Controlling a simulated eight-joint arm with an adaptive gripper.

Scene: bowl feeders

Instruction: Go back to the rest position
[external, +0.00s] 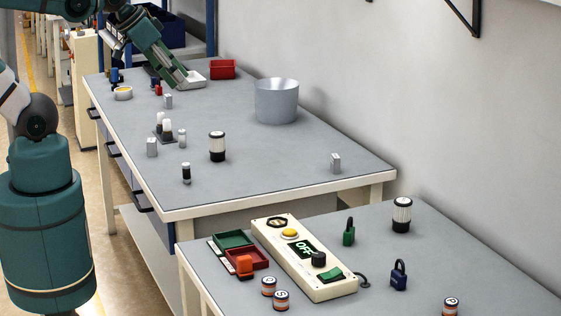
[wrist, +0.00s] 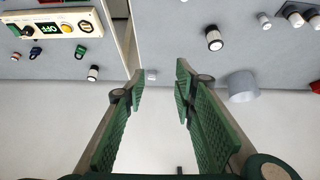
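The block also stands near the right end of the far table in the external view (external: 336,163). The fingertips' height above the table is hard to tell.
A grey metal bowl (external: 277,100) and a red bin (external: 222,69) stand towards the wall. A black-and-white cylinder (external: 217,146) and several small parts stand on the far table. The near table holds a control box (external: 303,257) reading OFF, padlocks and small trays.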

